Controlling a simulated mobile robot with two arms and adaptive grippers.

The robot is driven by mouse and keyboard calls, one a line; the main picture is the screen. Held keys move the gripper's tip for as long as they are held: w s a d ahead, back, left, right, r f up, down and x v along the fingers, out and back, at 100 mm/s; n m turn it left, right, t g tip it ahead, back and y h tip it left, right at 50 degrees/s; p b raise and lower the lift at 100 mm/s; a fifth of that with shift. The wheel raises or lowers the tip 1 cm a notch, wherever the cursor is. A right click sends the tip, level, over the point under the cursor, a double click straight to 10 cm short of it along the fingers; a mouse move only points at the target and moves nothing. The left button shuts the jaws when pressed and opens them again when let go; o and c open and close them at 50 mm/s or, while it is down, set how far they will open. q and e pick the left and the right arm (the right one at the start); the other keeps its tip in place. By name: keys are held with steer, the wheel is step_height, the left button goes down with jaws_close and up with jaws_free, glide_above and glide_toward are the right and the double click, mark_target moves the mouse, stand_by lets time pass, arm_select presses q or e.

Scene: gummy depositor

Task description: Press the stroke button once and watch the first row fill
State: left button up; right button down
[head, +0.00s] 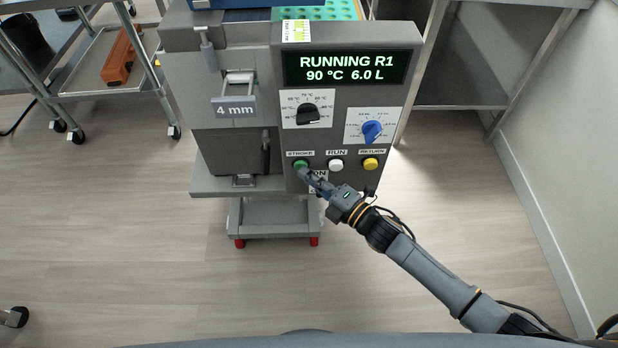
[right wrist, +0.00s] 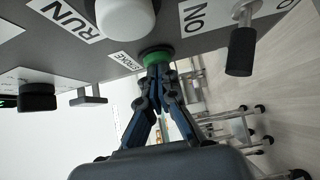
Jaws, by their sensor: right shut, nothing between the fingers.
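The gummy depositor (head: 250,110) stands ahead, its display (head: 346,68) reading "RUNNING R1, 90 °C, 6.0 L". The green stroke button (head: 300,164) is at the lower left of the panel. My right gripper (head: 304,172) is shut and empty, with its fingertips at the stroke button. In the right wrist view the closed fingertips (right wrist: 158,70) meet the green button (right wrist: 156,55) or lie very close to it; how far it is pushed in I cannot tell. The green mould tray (head: 318,9) shows at the top edge. Its cavities are too small to judge. My left gripper is out of view.
The white run button (head: 336,165) and yellow return button (head: 370,164) sit to the right of the stroke button. A black dial (head: 307,114) and blue dial (head: 372,131) are above. A cart with an orange object (head: 121,56) stands left. The floor in front is clear.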

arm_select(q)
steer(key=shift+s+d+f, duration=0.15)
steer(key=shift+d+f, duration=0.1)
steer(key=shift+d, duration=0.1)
arm_select(e)
steer(key=shift+w+d+r, duration=0.2)
steer(key=shift+w+r, duration=0.1)
steer(key=shift+w, duration=0.3)
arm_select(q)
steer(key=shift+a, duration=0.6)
arm_select(e)
steer(key=v, duration=0.8)
steer(key=shift+s+f, duration=0.3)
steer(key=shift+s, duration=0.1)
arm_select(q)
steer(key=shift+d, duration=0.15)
arm_select(e)
steer(key=shift+a, duration=0.1)
